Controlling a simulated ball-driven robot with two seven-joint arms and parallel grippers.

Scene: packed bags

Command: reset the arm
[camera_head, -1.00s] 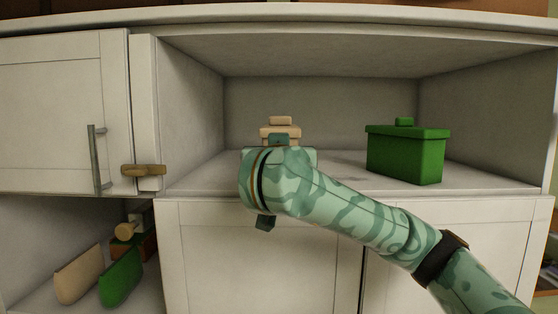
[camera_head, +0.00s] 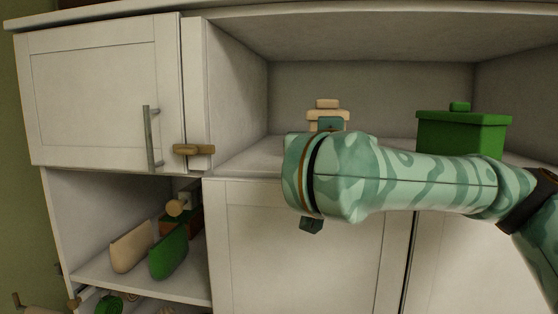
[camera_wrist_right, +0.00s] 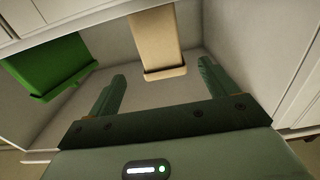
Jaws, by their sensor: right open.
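My right arm comes in from the right in the head view, its wrist in front of the open upper compartment. My right gripper is largely hidden behind that wrist there. In the right wrist view, the right gripper (camera_wrist_right: 162,78) is open, with two green fingers apart and nothing between them. A beige lidded box (camera_head: 327,108) stands on the compartment shelf beyond the wrist, partly hidden by it. The box (camera_wrist_right: 157,40) also shows in the wrist view, beyond the fingertips and apart from them. My left gripper is not in view.
A green lidded box (camera_head: 462,132) stands to the right on the same shelf; it also shows in the wrist view (camera_wrist_right: 48,66). A closed cabinet door (camera_head: 95,95) with a metal handle is at left. Below it, an open shelf holds a beige bag (camera_head: 131,247) and a green bag (camera_head: 168,253).

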